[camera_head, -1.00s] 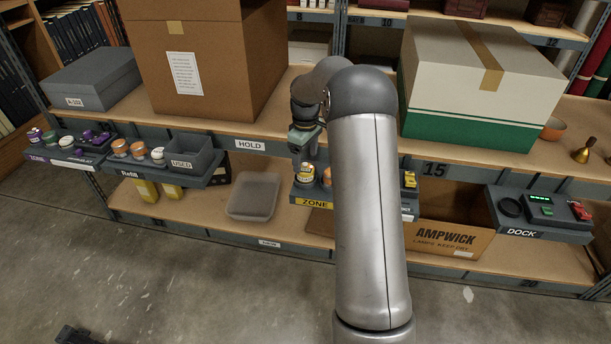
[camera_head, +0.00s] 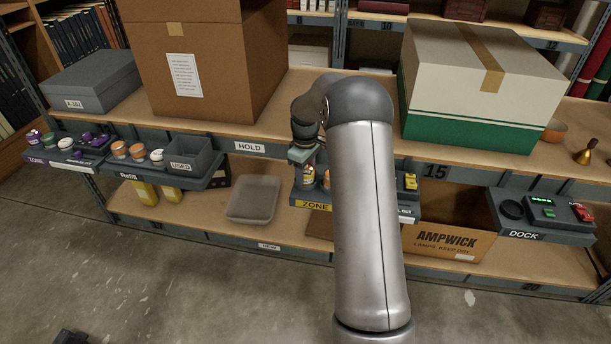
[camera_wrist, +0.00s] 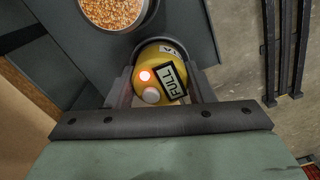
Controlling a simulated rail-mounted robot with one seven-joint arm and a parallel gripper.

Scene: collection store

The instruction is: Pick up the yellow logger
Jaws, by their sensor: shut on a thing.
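The yellow logger (camera_wrist: 158,75) shows in the wrist view with a "FULL" label, a glowing red light and a pale round button on its top. My gripper (camera_wrist: 160,90) is shut on it, with a finger on either side. In the head view my gripper (camera_head: 306,166) points down over the yellow ZONE tray (camera_head: 345,208), and the logger (camera_head: 307,182) shows below it. The logger still appears to be within the tray; whether it touches the tray floor is hidden.
An orange-filled round jar (camera_wrist: 112,10) stands close beside the logger. Another yellow device (camera_head: 410,181) sits at the tray's right end, partly behind my arm. A shelf edge with a HOLD label (camera_head: 249,146) runs just above. The DOCK tray (camera_head: 540,236) is at right.

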